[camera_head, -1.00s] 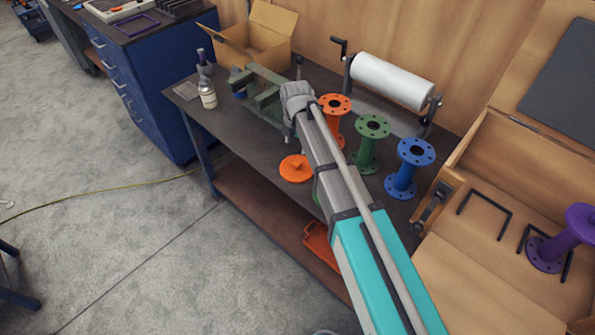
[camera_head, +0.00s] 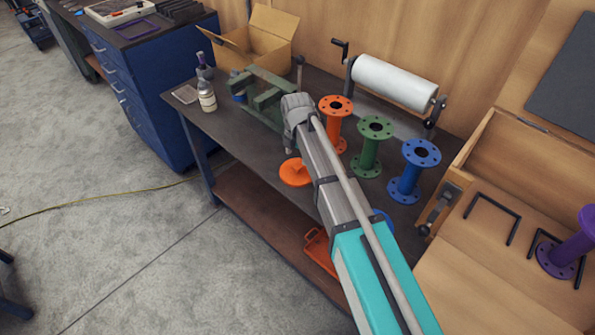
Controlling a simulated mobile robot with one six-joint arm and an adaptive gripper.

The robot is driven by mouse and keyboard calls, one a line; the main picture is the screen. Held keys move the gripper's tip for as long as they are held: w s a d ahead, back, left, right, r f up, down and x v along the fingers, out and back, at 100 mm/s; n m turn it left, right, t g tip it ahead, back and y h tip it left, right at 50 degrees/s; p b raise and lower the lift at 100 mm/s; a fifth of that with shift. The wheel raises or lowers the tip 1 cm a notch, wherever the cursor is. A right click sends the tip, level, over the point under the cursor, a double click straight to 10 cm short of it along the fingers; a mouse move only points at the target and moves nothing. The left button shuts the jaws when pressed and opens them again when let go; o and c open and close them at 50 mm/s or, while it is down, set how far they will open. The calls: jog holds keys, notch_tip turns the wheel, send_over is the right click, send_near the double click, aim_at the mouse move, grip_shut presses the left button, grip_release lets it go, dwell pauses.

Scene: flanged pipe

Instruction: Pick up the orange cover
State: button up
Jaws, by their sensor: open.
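The orange cover (camera_head: 294,173) is a flat round disc with a small raised handle on top. It lies on the dark workbench top near the front edge, left of my arm, and my arm overlaps its right side. My arm reaches from the lower right to a grey joint just above and behind the cover in the picture.
Orange (camera_head: 335,122), green (camera_head: 370,150) and blue (camera_head: 410,172) flanged pipes stand upright right of my arm. A green vise (camera_head: 262,100), bottles (camera_head: 206,95) and an open cardboard box (camera_head: 255,45) are at the left and back. A white roll (camera_head: 392,82) stands behind.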

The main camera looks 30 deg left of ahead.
aim_at(297, 165)
jog(key=shift+d+f+b, duration=0.1)
jog(key=shift+f+b, duration=2.5)
jog(key=shift+b, duration=0.05)
jog(key=c, duration=1)
